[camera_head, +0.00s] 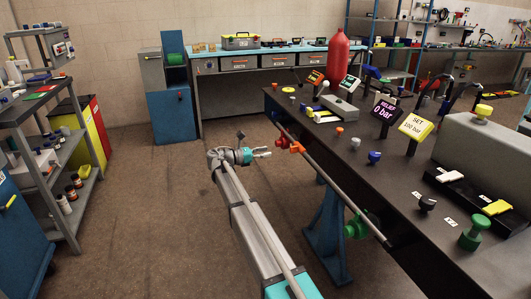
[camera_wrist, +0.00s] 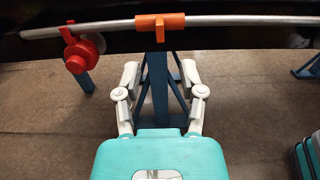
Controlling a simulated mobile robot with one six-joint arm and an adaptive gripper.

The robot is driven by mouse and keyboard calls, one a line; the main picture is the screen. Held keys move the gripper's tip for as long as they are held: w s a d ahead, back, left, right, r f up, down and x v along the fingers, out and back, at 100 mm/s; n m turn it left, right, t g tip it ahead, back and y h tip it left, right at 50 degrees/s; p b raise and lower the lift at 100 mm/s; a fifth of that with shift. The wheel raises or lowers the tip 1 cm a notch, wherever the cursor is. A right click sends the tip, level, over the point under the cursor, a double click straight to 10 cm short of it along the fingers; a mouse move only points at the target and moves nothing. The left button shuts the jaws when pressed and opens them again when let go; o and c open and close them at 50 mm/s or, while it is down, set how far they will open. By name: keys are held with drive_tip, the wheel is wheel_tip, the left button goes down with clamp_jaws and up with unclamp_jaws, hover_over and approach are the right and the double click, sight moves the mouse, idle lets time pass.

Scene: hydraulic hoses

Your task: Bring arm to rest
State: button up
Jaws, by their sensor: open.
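My gripper (camera_head: 262,152) is at the end of my arm, left of the long black bench (camera_head: 400,185) in the head view. It also shows in the wrist view (camera_wrist: 159,80), with its two grey fingers spread apart and nothing between them. The fingers point toward a grey pipe (camera_wrist: 225,20) along the bench's side. An orange clamp (camera_wrist: 153,22) on the pipe lies just beyond the fingertips in the picture. A red valve knob (camera_wrist: 76,62) hangs at the left. I see no contact between my gripper and the bench, pipe or clamp.
A blue bench leg (camera_head: 325,230) stands below the black bench, with a green knob (camera_head: 357,227) nearby. A grey shelf cart (camera_head: 75,200) stands at the left. A blue workbench (camera_head: 265,70) is at the back. The brown floor (camera_head: 160,220) left of my arm is clear.

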drive_tip(key=s+d+f+m+g+y, duration=0.2)
drive_tip(key=s+d+f+m+y, duration=0.3)
drive_tip(key=s+d, duration=0.35)
drive_tip(key=s+d+f+m+g+y, duration=0.25)
drive_tip(key=s+d+f+m, duration=0.25)
drive_tip(key=s+d+f, duration=0.4)
drive_tip(key=s+a+f+m+g+y, duration=0.15)
drive_tip(key=s+m+y, duration=0.4)
drive_tip(key=s, duration=0.55)
drive_tip(key=s+f+m+y, duration=0.35)
drive_tip(key=s+m, duration=0.25)
drive_tip(key=s, duration=0.4)
wheel_tip(320, 180, up, 31)
drive_tip(key=p, duration=3)
drive_tip(key=shift+f+y, duration=0.15)
drive_tip(key=shift+y, duration=0.2)
drive_tip(key=shift+d, duration=0.1)
